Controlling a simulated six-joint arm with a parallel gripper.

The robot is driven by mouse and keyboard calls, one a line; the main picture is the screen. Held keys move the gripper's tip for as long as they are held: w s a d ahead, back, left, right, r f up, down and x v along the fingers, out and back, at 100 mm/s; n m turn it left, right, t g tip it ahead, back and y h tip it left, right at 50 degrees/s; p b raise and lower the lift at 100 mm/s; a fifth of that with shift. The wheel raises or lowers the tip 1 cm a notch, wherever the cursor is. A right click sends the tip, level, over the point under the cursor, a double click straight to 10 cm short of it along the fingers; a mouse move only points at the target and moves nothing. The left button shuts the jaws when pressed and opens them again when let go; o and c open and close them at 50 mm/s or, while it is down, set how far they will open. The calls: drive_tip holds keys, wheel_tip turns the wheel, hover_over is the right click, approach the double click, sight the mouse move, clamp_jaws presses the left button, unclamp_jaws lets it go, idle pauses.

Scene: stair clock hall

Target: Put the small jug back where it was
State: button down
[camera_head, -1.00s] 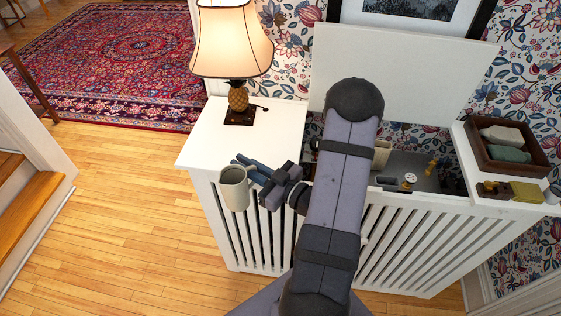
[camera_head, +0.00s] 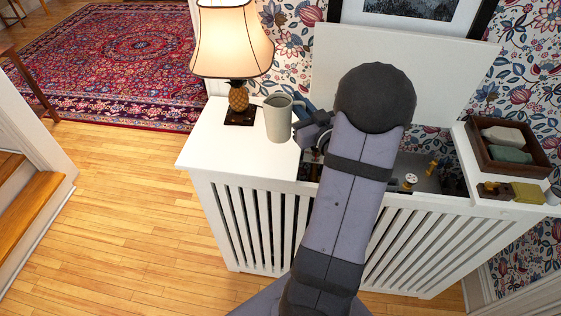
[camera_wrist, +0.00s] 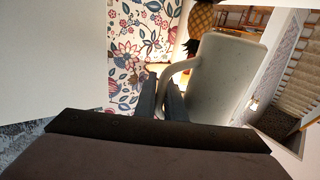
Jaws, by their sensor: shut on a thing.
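The small jug (camera_head: 279,119) is pale grey-green and upright, over the right part of the white cabinet top (camera_head: 222,143), to the right of the lamp. I cannot tell whether its base touches the top. My gripper (camera_head: 301,110) is to the right of the jug, shut on its handle. In the wrist view the jug (camera_wrist: 225,82) fills the right of centre, and the dark fingers of my gripper (camera_wrist: 169,95) close around the lower part of its handle. My arm hides part of the open compartment.
A lit lamp with a pineapple base (camera_head: 238,97) stands just left of the jug. A raised white lid (camera_head: 400,75) leans behind. The open compartment (camera_head: 440,178) holds small brass and white parts. A wooden tray (camera_head: 507,166) with folded cloths is at the right.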

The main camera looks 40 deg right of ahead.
drive_tip(key=shift+d+f, duration=0.2)
drive_tip(key=shift+f, duration=0.25)
drive_tip(key=shift+f, duration=0.1)
wheel_tip(320, 180, down, 6)
drive_tip(key=p, duration=0.1)
drive_tip(key=shift+f, duration=0.1)
drive_tip(key=shift+f+p, duration=0.55)
drive_tip(key=shift+f, duration=1.25)
drive_tip(key=shift+f, duration=0.15)
drive_tip(key=c, duration=2.2)
unclamp_jaws()
drive_tip(key=o, duration=0.4)
drive_tip(key=shift+c, duration=0.2)
